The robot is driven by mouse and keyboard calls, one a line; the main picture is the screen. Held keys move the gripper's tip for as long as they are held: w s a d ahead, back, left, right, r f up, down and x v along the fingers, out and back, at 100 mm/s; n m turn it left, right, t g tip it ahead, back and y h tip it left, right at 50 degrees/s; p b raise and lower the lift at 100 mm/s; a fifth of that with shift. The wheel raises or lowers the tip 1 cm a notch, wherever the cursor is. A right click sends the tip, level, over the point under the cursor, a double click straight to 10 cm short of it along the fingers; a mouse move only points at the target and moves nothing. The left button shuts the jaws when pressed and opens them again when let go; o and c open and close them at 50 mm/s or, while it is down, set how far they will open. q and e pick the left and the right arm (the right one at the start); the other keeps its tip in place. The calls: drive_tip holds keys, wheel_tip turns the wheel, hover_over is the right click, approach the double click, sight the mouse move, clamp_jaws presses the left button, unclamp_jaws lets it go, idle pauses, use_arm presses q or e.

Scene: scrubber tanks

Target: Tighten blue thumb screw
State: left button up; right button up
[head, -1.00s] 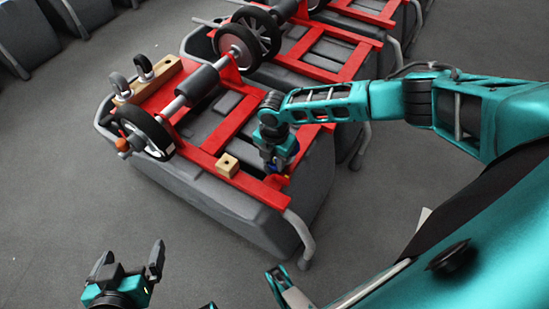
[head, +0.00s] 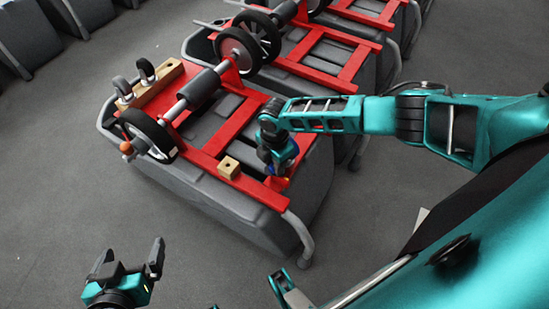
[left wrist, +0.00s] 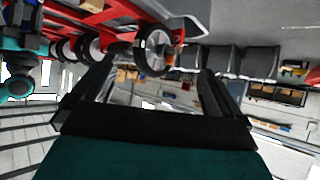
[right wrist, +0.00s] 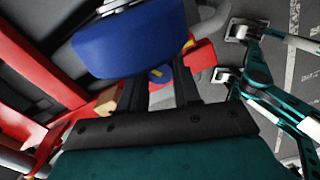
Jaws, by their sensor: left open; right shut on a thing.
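My right gripper (head: 279,174) points down at the near right corner of the red frame (head: 222,178) on the nearest grey tank. In the right wrist view its fingers (right wrist: 172,90) are close together, shut on a small blue part with a yellow mark, which looks like the blue thumb screw (right wrist: 160,73). The fingers and wrist hide most of it in the head view. A large blue cylinder (right wrist: 135,42) with a grey metal top fills the upper part of the right wrist view. My left gripper (head: 130,260) is open and empty over the floor at lower left.
A small wooden block (head: 229,167) sits on the red frame left of my right gripper. A wheel (head: 150,135) on an axle and a wooden bar with casters (head: 150,82) stand farther left. A grey tube handle (head: 303,240) sticks out at the near corner.

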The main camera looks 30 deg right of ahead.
drive_tip(key=m+p, duration=0.1)
drive_tip(key=m, duration=0.2)
drive_tip(key=shift+r, duration=0.1)
drive_tip(key=shift+m+p, duration=0.65)
drive_tip(key=shift+m, duration=0.15)
drive_tip(key=shift+m+p, duration=0.3)
drive_tip(key=shift+m, duration=0.3)
use_arm(q)
drive_tip(key=shift+s+a+r+y, duration=0.2)
drive_tip(key=shift+s+a+r, duration=0.05)
drive_tip(key=shift+a, duration=0.2)
drive_tip(key=shift+s+a+r+y, duration=0.2)
drive_tip(key=shift+s+a, duration=0.05)
drive_tip(key=shift+a, duration=0.15)
use_arm(e)
drive_tip(key=shift+m, duration=0.7)
use_arm(q)
drive_tip(key=shift+p, duration=0.3)
drive_tip(key=shift+a, duration=0.1)
use_arm(e)
drive_tip(key=o, duration=1.1)
drive_tip(key=shift+c, duration=0.2)
use_arm(q)
drive_tip(key=shift+s, duration=0.1)
use_arm(e)
drive_tip(key=shift+d, duration=0.1)
use_arm(q)
drive_tip(key=shift+f, duration=0.1)
